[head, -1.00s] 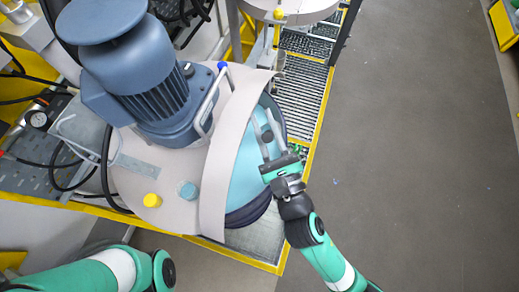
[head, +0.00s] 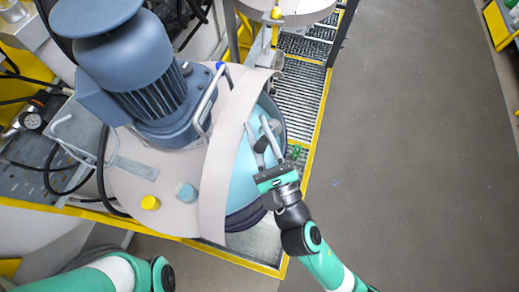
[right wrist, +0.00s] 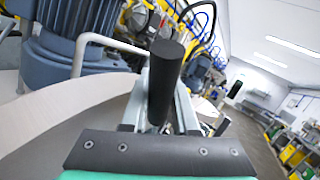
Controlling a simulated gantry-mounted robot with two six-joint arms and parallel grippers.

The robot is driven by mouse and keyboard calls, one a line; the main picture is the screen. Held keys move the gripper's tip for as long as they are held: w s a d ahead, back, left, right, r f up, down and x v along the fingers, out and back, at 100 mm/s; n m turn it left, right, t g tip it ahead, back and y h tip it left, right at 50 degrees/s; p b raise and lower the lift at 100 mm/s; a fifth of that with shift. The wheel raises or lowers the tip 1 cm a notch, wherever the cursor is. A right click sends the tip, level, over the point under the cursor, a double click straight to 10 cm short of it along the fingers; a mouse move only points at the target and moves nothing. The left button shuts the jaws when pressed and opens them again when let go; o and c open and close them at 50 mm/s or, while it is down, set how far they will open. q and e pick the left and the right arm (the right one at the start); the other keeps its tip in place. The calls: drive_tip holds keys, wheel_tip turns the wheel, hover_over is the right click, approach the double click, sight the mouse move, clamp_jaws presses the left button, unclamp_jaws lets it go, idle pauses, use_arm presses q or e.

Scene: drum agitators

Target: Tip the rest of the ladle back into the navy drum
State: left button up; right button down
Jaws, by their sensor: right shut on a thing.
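The navy drum (head: 246,216) stands at the middle left in the head view, partly covered by a beige lid (head: 228,160). Light-blue contents (head: 243,180) show in the open gap at its right side. My right gripper (head: 262,134) is over this opening. It is shut on a dark cylindrical handle (right wrist: 165,80), which stands up between its fingers in the right wrist view. I take this for the ladle's handle; the ladle's bowl, and whether anything is in it, cannot be seen. My left gripper is out of view.
A blue motor (head: 150,95) and a bent metal handle (head: 208,100) stand on the lid, left of my right gripper. A yellow cap (head: 150,203) and a blue cap (head: 186,194) are also there. Grating (head: 305,90) and open floor (head: 410,150) lie to the right.

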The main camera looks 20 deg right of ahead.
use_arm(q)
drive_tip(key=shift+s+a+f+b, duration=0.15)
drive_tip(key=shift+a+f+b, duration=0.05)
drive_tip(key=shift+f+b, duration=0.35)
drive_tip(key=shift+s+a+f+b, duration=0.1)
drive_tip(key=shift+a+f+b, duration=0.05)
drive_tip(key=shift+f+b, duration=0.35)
use_arm(e)
drive_tip(key=shift+s+a+f+n+t, duration=0.25)
drive_tip(key=shift+s+a+n, duration=0.1)
drive_tip(key=shift+a, duration=0.15)
drive_tip(key=shift+s+a+f+n+t, duration=0.15)
drive_tip(key=shift+s+a+f+n, duration=0.1)
drive_tip(key=shift+s+a+n, duration=0.15)
